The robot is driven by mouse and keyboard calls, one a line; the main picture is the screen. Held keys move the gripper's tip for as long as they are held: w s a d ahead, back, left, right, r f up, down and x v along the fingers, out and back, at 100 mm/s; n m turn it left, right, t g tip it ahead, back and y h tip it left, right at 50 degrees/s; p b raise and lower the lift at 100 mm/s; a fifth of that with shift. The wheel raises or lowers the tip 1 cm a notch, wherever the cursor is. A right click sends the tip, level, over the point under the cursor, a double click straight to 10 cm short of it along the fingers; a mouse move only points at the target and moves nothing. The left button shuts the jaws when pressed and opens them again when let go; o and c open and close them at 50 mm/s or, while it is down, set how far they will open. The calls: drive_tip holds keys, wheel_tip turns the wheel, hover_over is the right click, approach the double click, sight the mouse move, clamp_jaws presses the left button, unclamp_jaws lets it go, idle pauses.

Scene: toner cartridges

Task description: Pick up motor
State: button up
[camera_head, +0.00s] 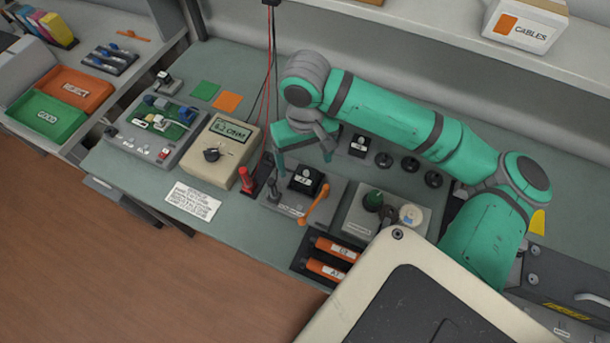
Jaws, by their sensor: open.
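A black block with a white label (304,181), which looks like the motor, sits on a grey fixture (272,200) with an orange lever (316,204). My gripper (304,162) points down just behind and above this block, with its two green fingers spread apart. Nothing shows between the fingers. From this angle I cannot tell the exact height of the fingertips over the block. A similar smaller black block (358,146) stands to the right of my gripper, near several round black pieces (409,164).
A beige meter (219,152) and red probe (246,178) stand left of the fixture. A grey box with knobs (358,213) stands right of it. Orange cylinders (327,268) lie in front.

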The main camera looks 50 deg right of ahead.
sight(306, 172)
drive_tip(key=shift+s+f, duration=0.2)
drive_tip(key=shift+f, duration=2.8)
drive_tip(key=c, duration=1.3)
